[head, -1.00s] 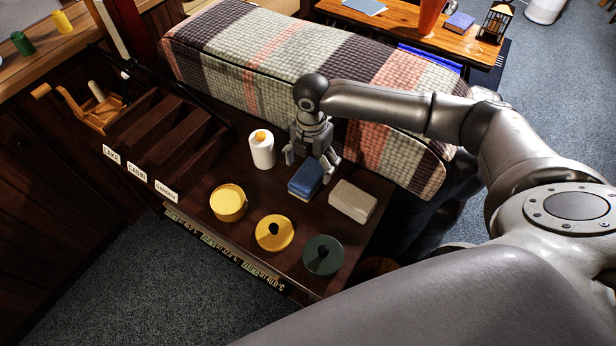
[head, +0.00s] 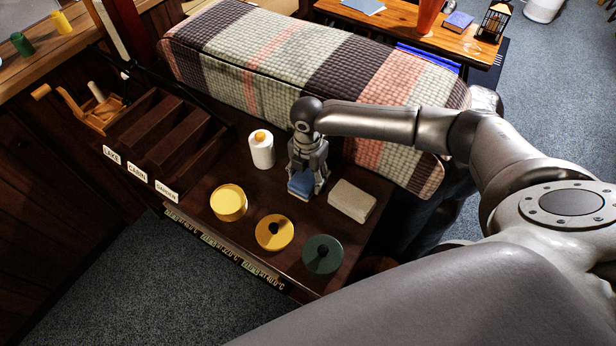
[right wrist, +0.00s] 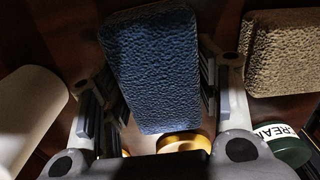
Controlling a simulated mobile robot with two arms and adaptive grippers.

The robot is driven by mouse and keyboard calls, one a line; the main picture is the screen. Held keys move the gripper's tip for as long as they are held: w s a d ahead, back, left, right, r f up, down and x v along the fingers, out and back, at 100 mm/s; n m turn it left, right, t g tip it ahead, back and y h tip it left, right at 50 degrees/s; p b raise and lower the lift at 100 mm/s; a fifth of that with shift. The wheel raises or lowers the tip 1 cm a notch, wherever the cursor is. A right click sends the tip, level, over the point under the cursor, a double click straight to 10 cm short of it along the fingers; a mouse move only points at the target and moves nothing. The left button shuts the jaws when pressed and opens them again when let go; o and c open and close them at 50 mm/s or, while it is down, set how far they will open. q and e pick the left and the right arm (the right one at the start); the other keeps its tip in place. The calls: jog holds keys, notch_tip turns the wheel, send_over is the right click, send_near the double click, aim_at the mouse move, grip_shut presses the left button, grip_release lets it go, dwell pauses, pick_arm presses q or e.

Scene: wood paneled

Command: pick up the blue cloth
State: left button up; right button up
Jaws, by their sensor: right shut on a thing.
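The blue cloth (head: 302,185) is a folded, block-shaped piece with a rough texture, at the dark wooden table's (head: 300,240) middle right. My right gripper (head: 308,178) points down over it and is shut on it, with fingers on both sides. In the right wrist view, the blue cloth (right wrist: 155,65) fills the space between the fingers of the right gripper (right wrist: 158,95). Whether the cloth is clear of the tabletop is hard to tell. My left gripper is not in view.
A beige folded cloth (head: 352,200) lies just right of the blue one. Yellow (head: 228,202), orange-yellow (head: 274,232) and green (head: 322,254) round items sit in front. A labelled wooden rack (head: 165,135) and plaid bench (head: 300,75) border the table.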

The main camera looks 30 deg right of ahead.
jog(key=shift+c, duration=1.1)
jog(key=shift+r, duration=0.1)
jog(key=shift+r, duration=0.6)
jog(key=s+a+r, duration=0.2)
jog(key=s+r, duration=0.9)
jog(key=s, duration=0.2)
jog(key=shift+s+r+b, duration=0.35)
jog(key=shift+s+b, duration=0.05)
jog(key=shift+a, duration=0.1)
